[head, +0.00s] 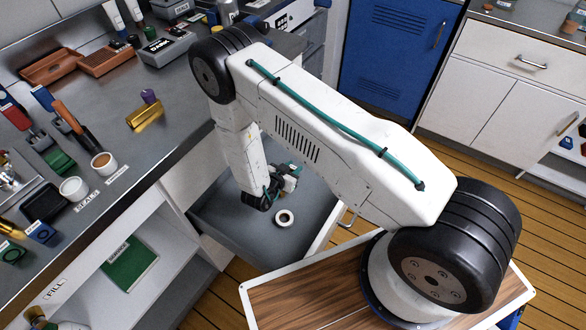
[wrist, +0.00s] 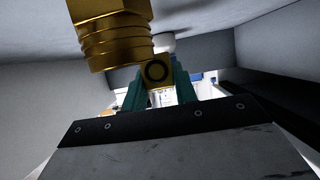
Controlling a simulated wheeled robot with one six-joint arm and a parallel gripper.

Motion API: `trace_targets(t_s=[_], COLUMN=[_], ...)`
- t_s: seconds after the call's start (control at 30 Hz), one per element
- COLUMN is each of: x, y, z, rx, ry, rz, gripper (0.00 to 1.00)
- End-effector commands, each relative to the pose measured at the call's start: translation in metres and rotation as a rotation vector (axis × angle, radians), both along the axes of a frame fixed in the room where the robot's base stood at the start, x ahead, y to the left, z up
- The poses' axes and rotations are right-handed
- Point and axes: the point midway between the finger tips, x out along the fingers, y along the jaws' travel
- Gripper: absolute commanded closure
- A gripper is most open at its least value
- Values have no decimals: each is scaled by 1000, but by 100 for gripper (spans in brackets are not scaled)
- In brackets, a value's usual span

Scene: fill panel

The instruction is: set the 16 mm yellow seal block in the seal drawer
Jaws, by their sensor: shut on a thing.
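My gripper (head: 288,172) is down inside the open grey drawer (head: 235,222), partly hidden by my arm. In the wrist view its teal fingers (wrist: 156,90) are shut on the yellow seal block (wrist: 157,72), which shows a black ring on its face. The block cannot be made out in the head view. I cannot tell whether it touches the drawer floor. A large brass threaded piece (wrist: 110,35) is close beside the block in the wrist view.
The counter (head: 185,100) at left holds a brass fitting (head: 146,115), cups, tools and trays. A green book (head: 130,264) lies on the shelf below.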

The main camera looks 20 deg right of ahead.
Motion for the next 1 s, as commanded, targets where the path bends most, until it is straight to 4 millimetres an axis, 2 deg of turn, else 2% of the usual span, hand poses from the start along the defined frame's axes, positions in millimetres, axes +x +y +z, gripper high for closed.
trace_targets(t_s=[0.77, 0.8, 0.83, 0.87, 1.0], x=[0, 0, 0, 0, 0], y=[0, 0, 0, 0, 0], z=[-15, -15, -15, -15, -15], rx=[1, 1, 1, 1, 1], ry=[-1, -1, -1, -1, -1], rz=[0, 0, 0, 0, 0], gripper=[93, 63, 55, 50, 50])
